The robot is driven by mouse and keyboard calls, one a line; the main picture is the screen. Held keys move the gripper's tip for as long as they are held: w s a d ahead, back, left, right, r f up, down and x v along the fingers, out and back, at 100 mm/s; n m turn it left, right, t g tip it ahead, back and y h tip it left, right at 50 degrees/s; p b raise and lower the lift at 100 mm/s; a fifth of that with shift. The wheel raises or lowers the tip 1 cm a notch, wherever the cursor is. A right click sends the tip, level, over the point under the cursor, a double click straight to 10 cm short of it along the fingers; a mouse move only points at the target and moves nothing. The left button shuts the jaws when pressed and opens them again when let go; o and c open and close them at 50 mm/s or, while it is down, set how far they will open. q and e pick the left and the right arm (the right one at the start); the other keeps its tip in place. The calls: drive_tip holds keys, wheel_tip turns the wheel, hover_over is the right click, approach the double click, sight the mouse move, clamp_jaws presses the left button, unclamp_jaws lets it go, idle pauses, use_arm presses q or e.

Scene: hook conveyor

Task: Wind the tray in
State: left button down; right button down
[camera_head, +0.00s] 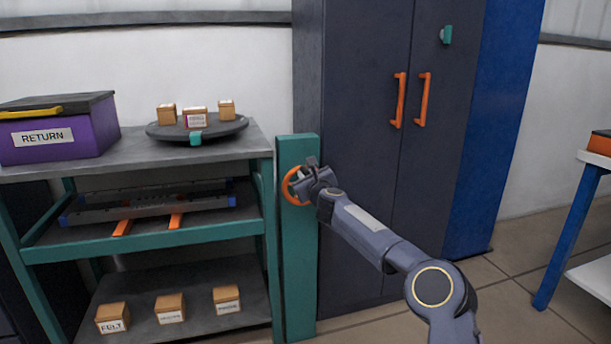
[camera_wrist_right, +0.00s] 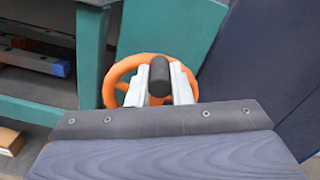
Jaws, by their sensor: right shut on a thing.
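An orange handwheel (camera_head: 291,186) is mounted on a green post (camera_head: 297,255) at the right end of the shelf unit. My right gripper (camera_head: 308,182) is at the wheel. In the right wrist view its fingers (camera_wrist_right: 158,84) are shut on the wheel's black knob (camera_wrist_right: 159,76), with the orange wheel (camera_wrist_right: 112,82) behind. A long grey tray (camera_head: 150,204) with blue ends lies on the middle shelf, with two orange strips (camera_head: 175,220) at its front. My left gripper is not in view.
A purple RETURN box (camera_head: 60,140) and a dark turntable (camera_head: 215,132) with small boxes stand on the top shelf. Several labelled boxes (camera_head: 170,309) sit on the bottom shelf. A dark cabinet (camera_head: 365,110) stands behind my right arm, and a blue-legged table (camera_head: 570,240) at the right.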

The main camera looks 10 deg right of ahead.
drive_tip(key=c, duration=1.3)
unclamp_jaws()
drive_tip(key=shift+s+f+b, duration=0.1)
drive_tip(key=shift+s+b, duration=0.15)
drive_tip(key=shift+b, duration=0.05)
drive_tip(key=s+b, duration=0.3)
drive_tip(key=s, duration=0.4)
drive_tip(key=shift+s+d, duration=0.15)
